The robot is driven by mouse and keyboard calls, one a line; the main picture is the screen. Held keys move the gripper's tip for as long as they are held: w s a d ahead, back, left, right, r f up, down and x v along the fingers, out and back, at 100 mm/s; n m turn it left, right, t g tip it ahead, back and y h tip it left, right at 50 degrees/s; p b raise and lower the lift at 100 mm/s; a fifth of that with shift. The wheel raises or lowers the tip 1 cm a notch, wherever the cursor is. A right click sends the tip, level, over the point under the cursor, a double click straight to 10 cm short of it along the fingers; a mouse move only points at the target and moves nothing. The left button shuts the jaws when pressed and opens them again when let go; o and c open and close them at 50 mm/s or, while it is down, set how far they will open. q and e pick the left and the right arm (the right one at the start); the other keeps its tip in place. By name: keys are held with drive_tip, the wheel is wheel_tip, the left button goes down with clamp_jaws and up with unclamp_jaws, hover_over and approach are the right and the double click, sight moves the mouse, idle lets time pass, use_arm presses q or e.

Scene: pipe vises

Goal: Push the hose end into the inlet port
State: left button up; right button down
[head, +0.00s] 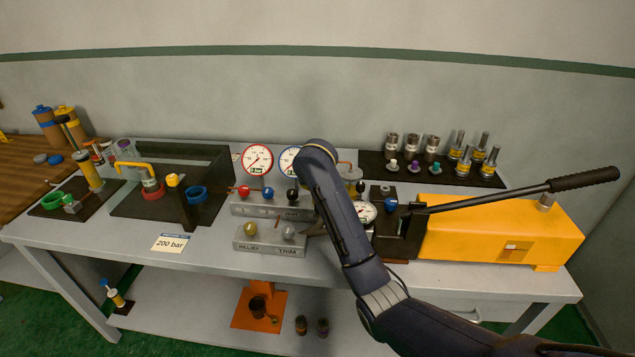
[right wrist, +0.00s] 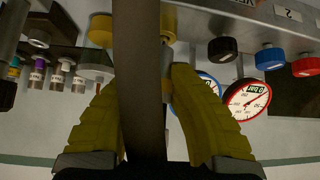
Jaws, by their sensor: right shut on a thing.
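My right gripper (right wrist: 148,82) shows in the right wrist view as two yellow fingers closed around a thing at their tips. The thing appears to be the hose end (right wrist: 167,62), a short grey metal piece with a yellow part above it. A broad dark strip (right wrist: 139,60), which looks like the hose, runs down the middle of that view and hides much of the grip. In the head view my right forearm covers the gripper and its contact point. I cannot make out the inlet port or whether the hose end touches it. My left gripper is not in view.
A grey valve block (head: 268,205) with red, blue and black knobs stands mid-bench, below two round gauges (head: 257,159). A smaller block (head: 262,240) sits in front. A yellow pump (head: 480,232) with a long black lever is right. The bench's front left is mostly clear.

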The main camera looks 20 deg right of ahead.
drive_tip(key=shift+f, duration=0.65)
drive_tip(key=c, duration=1.3)
unclamp_jaws()
drive_tip(key=v, duration=1.2)
drive_tip(key=shift+d, duration=0.1)
